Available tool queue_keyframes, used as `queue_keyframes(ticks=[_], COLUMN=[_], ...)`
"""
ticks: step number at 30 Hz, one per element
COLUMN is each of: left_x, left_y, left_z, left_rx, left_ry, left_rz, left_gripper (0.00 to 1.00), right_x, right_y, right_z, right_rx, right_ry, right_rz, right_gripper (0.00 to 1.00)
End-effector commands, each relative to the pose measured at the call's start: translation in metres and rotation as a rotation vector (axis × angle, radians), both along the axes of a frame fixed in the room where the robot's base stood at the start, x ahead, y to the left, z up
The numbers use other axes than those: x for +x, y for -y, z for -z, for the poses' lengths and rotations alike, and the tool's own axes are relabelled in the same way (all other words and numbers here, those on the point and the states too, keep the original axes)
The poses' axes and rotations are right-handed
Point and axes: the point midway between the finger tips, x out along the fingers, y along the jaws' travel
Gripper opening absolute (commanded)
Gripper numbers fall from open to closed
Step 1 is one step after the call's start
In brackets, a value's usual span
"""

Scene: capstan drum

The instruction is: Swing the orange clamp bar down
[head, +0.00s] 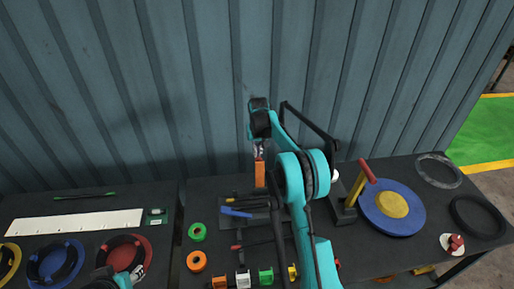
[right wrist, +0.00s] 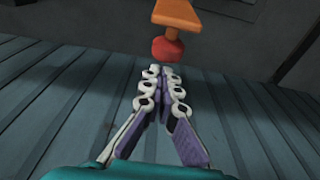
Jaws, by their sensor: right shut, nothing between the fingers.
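The orange clamp bar (head: 260,174) stands upright at the back of the bench in the head view. Its orange end (right wrist: 178,14) with a red knob (right wrist: 167,50) shows at the top of the right wrist view. My right gripper (head: 259,152) is at the bar's upper end. In the right wrist view my right gripper (right wrist: 162,78) is shut and empty, its fingertips just short of the knob. I cannot tell whether they touch it. The head view hides much of the clamp's base behind my right arm. Only a little of my left arm's end shows at the bottom left edge.
A blue disc with a yellow centre (head: 392,204) and a red-tipped yellow lever (head: 357,184) stand to the right. Green (head: 197,232) and orange (head: 196,261) rings lie left of my right arm. A corrugated wall (head: 200,100) rises close behind the bench.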

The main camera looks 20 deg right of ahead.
Motion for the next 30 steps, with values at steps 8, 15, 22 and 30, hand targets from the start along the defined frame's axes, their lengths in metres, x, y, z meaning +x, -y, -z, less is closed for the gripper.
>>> queue_keyframes(ticks=[8, 15, 22, 30], left_x=[0.000, 0.000, 0.000, 0.000], left_y=[0.000, 0.000, 0.000, 0.000], left_z=[0.001, 0.001, 0.003, 0.015], left_rx=[0.000, 0.000, 0.000, 0.000], left_ry=[0.000, 0.000, 0.000, 0.000], left_rz=[0.000, 0.000, 0.000, 0.000], left_gripper=[0.40, 0.40, 0.40, 0.40], right_x=[-0.013, -0.013, -0.016, -0.034], right_y=[-0.004, -0.004, -0.005, -0.009], right_z=[-0.003, -0.003, -0.004, -0.009], right_rx=[0.000, 0.000, -0.005, -0.036], right_ry=[0.000, 0.000, 0.019, 0.135], right_rz=[0.000, 0.000, 0.000, -0.001], right_gripper=[0.00, 0.00, 0.00, 0.00])
